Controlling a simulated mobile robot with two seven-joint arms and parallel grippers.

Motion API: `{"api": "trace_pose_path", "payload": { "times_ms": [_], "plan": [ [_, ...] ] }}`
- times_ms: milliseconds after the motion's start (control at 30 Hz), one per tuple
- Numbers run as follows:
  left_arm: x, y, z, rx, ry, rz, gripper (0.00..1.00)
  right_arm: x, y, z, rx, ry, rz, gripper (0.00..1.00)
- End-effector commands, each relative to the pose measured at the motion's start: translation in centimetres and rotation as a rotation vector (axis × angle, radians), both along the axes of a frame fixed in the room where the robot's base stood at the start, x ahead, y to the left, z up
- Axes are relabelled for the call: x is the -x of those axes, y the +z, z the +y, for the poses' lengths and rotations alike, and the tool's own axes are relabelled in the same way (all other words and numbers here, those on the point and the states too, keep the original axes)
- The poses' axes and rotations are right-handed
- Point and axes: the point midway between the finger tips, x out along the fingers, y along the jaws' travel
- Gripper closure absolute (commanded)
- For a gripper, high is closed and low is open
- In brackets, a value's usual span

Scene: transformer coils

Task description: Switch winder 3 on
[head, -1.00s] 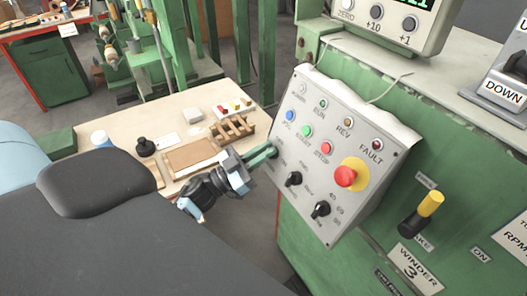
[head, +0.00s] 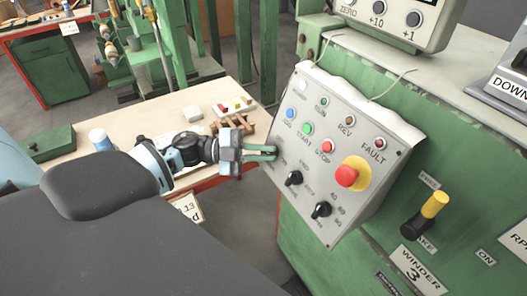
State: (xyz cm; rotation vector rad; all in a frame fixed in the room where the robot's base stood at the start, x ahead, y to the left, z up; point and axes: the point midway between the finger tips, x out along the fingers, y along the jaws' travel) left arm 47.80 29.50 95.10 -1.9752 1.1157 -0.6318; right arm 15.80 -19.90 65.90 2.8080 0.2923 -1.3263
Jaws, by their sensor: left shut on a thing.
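The grey control panel (head: 327,174) of the green winder (head: 468,185) tilts toward me at centre right. A plate reading WINDER 3 (head: 420,266) is on the winder's front. My left gripper (head: 273,152) reaches in from the left, with its green fingers shut on a small control at the panel's left edge. The fingers hide most of this control, so I cannot tell its position. Two black rotary knobs (head: 293,178) sit lower on the panel. The green START button (head: 307,128) and red STOP button (head: 327,146) are clear of the gripper. My right gripper is not in view.
A red emergency stop (head: 346,176) with a yellow surround protrudes at the panel's right. Left of the panel, a light workbench (head: 150,118) holds small parts and a white-capped jar (head: 100,139).

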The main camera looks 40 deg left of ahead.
Motion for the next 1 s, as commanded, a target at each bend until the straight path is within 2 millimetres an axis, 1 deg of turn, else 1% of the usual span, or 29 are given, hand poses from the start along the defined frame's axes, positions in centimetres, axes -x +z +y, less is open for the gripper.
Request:
{"api": "trace_pose_path", "payload": {
  "times_ms": [200, 500, 733, 1000],
  "plan": [
    [-0.02, -0.05, 0.09, -0.174, -0.073, -0.070, 1.00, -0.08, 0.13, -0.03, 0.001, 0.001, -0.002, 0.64],
    [0.03, -0.13, 0.05, -0.349, -0.151, -0.144, 1.00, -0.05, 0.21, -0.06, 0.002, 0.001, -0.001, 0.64],
    [0.05, -0.22, 0.04, -0.423, -0.182, -0.174, 1.00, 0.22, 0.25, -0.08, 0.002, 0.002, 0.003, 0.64],
    [0.08, -0.31, 0.02, -0.450, -0.194, -0.184, 1.00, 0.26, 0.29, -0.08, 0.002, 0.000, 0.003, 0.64]
  ]
}}
